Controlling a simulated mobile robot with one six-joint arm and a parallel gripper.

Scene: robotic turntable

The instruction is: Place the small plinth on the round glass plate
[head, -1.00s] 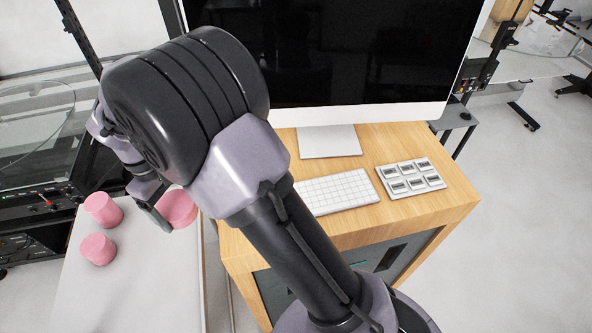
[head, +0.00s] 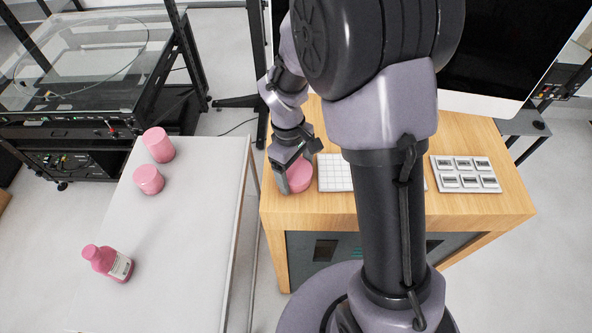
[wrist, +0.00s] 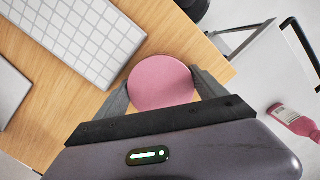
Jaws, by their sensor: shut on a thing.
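My gripper (head: 296,170) is shut on a pink cylindrical plinth (head: 300,178) at the front left corner of the wooden desk. In the wrist view the plinth's round pink top (wrist: 161,82) sits between the two fingers. I cannot tell whether it touches the desk or hangs just above it. Two more pink cylinders, one farther back (head: 159,145) and one nearer (head: 148,180), stand on the white table. The round glass plate (head: 78,68) lies on the black turntable frame at the upper left and looks empty.
A pink bottle (head: 108,262) stands on the white table (head: 190,240). A floor gap separates table and desk.

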